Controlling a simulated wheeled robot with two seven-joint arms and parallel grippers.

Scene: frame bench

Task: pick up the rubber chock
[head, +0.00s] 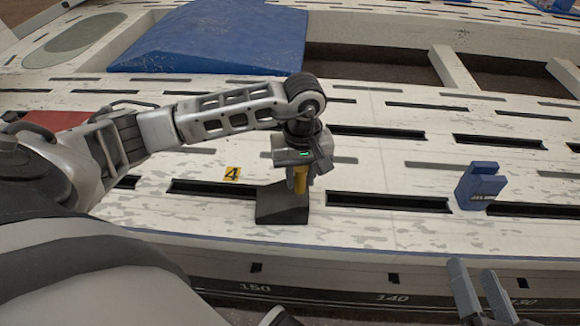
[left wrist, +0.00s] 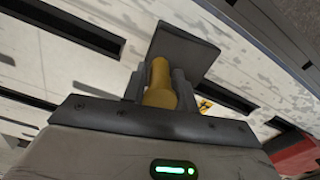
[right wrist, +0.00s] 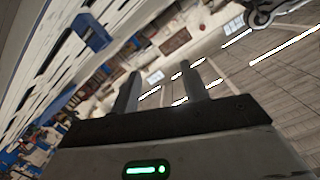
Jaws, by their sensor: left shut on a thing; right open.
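The rubber chock (head: 282,205) is a dark grey wedge with a yellow handle, on or just above the white slotted bench top (head: 390,235) near its front edge. I cannot tell whether its base touches the bench. My left gripper (head: 300,182) points down from above and is shut on the yellow handle. The left wrist view shows the handle between the two fingers (left wrist: 158,78) and the dark chock block (left wrist: 183,50) beyond. My right gripper (head: 473,270) is open and empty in front of the bench's front edge, at the lower right; its spread fingers (right wrist: 160,85) show in the right wrist view.
A blue block (head: 480,187) stands on the bench to the right of the chock. A yellow tag marked 4 (head: 232,174) lies left of the chock. Dark slots run along the bench. A large blue wedge (head: 210,40) lies at the back. A red item (head: 55,119) is at the left.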

